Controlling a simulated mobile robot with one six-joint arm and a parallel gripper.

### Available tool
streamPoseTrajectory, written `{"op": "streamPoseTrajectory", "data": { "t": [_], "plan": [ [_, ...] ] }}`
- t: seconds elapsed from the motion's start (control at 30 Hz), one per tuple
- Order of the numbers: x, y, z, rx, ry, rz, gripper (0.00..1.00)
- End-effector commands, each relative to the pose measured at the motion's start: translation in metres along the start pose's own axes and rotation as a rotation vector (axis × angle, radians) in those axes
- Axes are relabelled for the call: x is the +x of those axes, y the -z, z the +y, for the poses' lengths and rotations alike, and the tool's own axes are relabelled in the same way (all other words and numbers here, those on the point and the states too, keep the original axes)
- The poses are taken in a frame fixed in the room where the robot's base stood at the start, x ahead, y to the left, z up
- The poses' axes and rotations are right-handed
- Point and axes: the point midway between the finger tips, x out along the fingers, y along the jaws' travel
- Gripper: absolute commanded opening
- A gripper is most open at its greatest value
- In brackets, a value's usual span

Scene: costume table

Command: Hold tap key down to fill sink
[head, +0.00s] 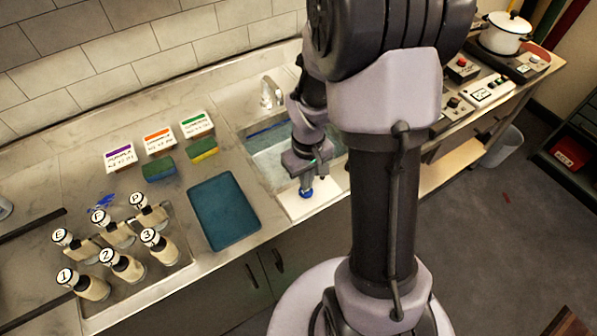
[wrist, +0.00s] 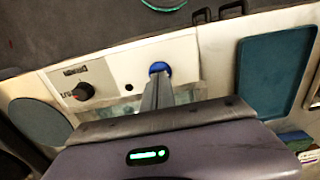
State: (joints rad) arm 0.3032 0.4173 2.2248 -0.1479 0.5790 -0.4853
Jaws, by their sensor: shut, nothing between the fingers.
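The blue tap key (head: 307,194) sits on a white panel (head: 318,203) at the sink's front edge; it also shows in the wrist view (wrist: 159,67). My gripper (head: 305,184) points down at the key with its fingers shut and empty. In the wrist view the fingertips (wrist: 158,80) overlap the key's edge. I cannot tell whether they press it. The sink (head: 265,150) lies behind, partly hidden by my arm. Its inside looks pale and glassy, with a blue line along the far wall. The tap (head: 270,93) stands at the back.
A dark teal mat (head: 223,211) lies left of the panel. Several numbered and lettered bottles (head: 120,265) stand in a tray farther left. Sponges (head: 203,151) and label cards lie behind the mat. A dark knob (wrist: 82,91) shows near the key in the wrist view.

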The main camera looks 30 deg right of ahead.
Motion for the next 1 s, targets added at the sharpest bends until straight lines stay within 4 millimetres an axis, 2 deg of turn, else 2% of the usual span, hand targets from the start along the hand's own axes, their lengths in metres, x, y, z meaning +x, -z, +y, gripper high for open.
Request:
{"op": "streamPoseTrajectory", "data": {
  "t": [0.43, 1.0],
  "plan": [
    [0.001, 0.0, 0.0, 0.0, 0.0, 0.0, 0.0],
    [0.019, 0.0, 0.0, 0.0, 0.0, 0.0, 0.0]
  ]
}}
